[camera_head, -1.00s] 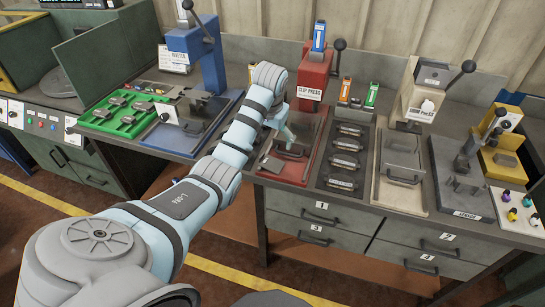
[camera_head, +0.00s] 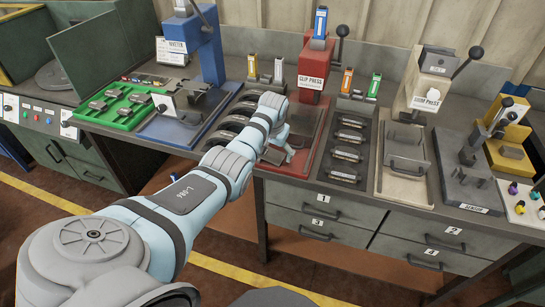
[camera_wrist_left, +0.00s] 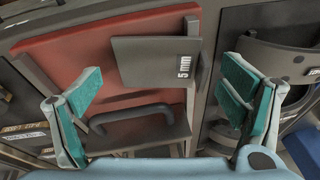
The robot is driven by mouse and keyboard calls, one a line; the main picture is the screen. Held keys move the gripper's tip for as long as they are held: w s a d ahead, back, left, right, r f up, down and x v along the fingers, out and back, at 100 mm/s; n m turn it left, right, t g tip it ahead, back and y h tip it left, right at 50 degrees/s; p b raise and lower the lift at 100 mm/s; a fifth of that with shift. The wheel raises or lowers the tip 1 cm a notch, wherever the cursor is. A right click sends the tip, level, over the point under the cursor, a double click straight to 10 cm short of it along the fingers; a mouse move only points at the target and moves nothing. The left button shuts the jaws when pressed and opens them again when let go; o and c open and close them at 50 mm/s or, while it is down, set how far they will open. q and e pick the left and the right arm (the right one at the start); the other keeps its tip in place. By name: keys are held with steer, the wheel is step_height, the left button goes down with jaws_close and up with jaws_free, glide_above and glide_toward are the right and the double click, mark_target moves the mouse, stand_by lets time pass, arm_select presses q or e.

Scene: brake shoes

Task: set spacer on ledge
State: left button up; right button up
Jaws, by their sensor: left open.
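In the left wrist view a flat grey block marked "5 mm", the spacer (camera_wrist_left: 150,65), lies over the red base plate (camera_wrist_left: 70,65) of the clip press. A grey part with a dark bar handle (camera_wrist_left: 130,115) is just below it in that view. My left gripper (camera_wrist_left: 162,88) is open and empty, its teal-padded fingers apart on either side of the spacer. In the head view my left gripper (camera_head: 284,150) hangs low over the front of the red base plate (camera_head: 306,133) and hides most of the spacer. I cannot make out which surface is the ledge. My right gripper is not in view.
The red clip press (camera_head: 314,72) stands behind. A dark tray of curved brake shoes (camera_head: 229,122) is to the left, with a green tray (camera_head: 124,112) beyond. A dark tray of labelled parts (camera_head: 348,150) and a beige press (camera_head: 405,160) are to the right.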

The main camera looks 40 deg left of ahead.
arm_select(q)
steer(key=shift+s+d+r, duration=0.1)
steer(key=shift+s, duration=0.1)
steer(key=c, duration=1.6)
steer(key=shift+s, duration=0.1)
steer(key=c, duration=0.3)
jaws_close()
steer(key=shift+w, duration=0.25)
